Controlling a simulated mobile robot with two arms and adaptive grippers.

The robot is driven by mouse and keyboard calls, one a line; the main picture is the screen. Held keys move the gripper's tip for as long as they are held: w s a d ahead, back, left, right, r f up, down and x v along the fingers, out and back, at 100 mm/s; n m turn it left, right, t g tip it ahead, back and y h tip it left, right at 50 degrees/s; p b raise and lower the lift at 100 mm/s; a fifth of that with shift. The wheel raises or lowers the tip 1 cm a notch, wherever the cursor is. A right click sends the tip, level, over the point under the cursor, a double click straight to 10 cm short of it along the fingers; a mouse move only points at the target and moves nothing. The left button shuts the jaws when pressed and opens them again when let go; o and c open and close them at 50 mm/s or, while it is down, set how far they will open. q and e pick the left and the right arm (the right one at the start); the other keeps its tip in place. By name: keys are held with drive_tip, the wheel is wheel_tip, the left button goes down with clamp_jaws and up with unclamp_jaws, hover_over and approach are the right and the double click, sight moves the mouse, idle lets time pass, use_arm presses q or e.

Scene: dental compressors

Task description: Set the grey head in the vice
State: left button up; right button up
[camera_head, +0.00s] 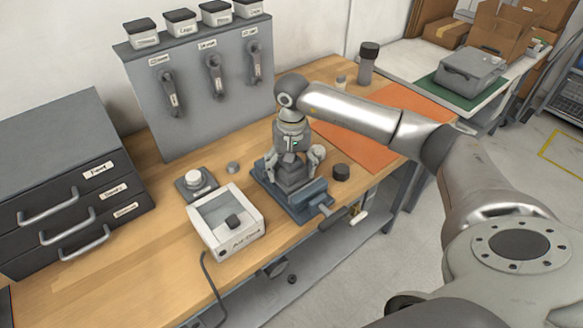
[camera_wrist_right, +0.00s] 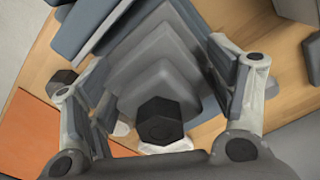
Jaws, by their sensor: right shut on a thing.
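The grey head (camera_wrist_right: 150,68), a stepped block with a dark hex fitting on top, shows in the right wrist view between my fingers. My right gripper (camera_head: 293,158) points down over the blue-grey vice (camera_head: 293,203) on the wooden bench. In the right wrist view my right gripper (camera_wrist_right: 158,95) has a finger on each side of the head and is shut on it. The head is at the vice's jaws; whether it rests fully between them is hidden by the fingers. My left gripper is not in view.
A white tester box (camera_head: 226,222) and a small knob unit (camera_head: 194,182) stand left of the vice. An orange mat (camera_head: 368,140) is behind. A grey tool panel (camera_head: 200,85) stands at the back.

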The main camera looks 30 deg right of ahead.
drive_tip(key=shift+s+f, duration=0.35)
drive_tip(key=shift+f, duration=0.15)
drive_tip(key=o, duration=1.5)
drive_tip(key=shift+w+f, duration=0.15)
drive_tip(key=shift+w, duration=0.15)
drive_tip(key=shift+r, duration=0.25)
drive_tip(key=shift+r+p, duration=0.4)
drive_tip(key=shift+r, duration=0.25)
drive_tip(key=shift+r+p, duration=1.4)
drive_tip(key=shift+r, duration=1.5)
